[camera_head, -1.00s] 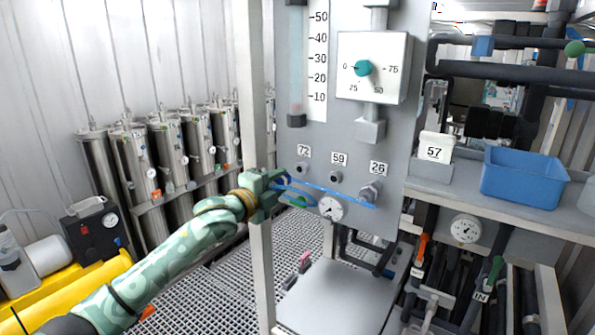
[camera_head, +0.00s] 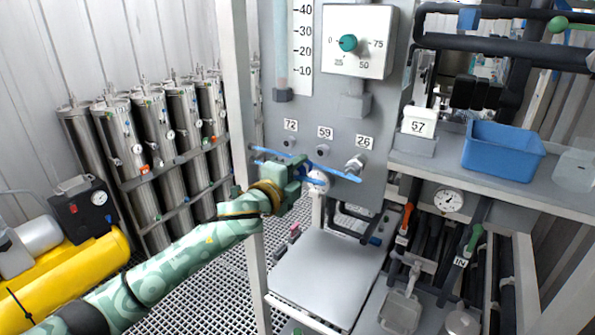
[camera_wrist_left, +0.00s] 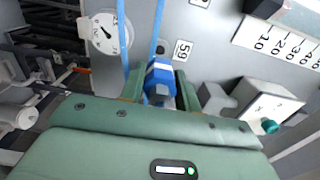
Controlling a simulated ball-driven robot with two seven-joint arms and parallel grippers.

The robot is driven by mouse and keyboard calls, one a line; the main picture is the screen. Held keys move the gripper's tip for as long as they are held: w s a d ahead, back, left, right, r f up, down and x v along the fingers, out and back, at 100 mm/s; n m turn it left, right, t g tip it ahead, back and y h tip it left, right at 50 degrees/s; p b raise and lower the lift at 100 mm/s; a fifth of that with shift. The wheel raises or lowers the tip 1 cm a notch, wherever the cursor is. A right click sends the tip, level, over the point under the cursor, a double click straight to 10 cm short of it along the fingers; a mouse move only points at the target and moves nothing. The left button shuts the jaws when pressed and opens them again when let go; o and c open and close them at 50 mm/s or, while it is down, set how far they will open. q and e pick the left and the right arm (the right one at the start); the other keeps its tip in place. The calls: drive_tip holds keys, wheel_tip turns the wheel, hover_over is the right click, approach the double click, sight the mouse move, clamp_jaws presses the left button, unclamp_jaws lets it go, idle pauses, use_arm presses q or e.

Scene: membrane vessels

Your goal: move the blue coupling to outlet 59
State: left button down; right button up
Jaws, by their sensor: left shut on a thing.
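My left gripper (camera_head: 303,168) is in front of the grey panel, below and left of outlet 59 (camera_head: 322,150) in the head view. In the wrist view it is shut on the blue coupling (camera_wrist_left: 159,80), which sits between its fingers. The coupling's far end points toward the panel near the 59 label (camera_wrist_left: 182,50). I cannot tell the gap between coupling and panel. A blue hose (camera_head: 337,173) runs past the gripper on both sides. My right gripper is not in view.
Outlet 72 (camera_head: 289,142) is to the left of outlet 59, and outlet 26 (camera_head: 354,165) with a metal fitting is to its right. A white post (camera_head: 240,130) stands left of the panel.

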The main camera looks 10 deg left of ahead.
sight(308, 164)
use_arm(q)
drive_tip(key=shift+b+x, duration=1.25)
drive_tip(key=shift+x, duration=0.8)
drive_tip(key=shift+b+x, duration=0.4)
drive_tip(key=shift+x, duration=0.4)
drive_tip(key=shift+p, duration=0.4)
drive_tip(key=shift+p, duration=0.55)
drive_tip(key=shift+w+d, duration=0.15)
drive_tip(key=shift+w, duration=0.35)
drive_tip(key=c, duration=0.9)
unclamp_jaws()
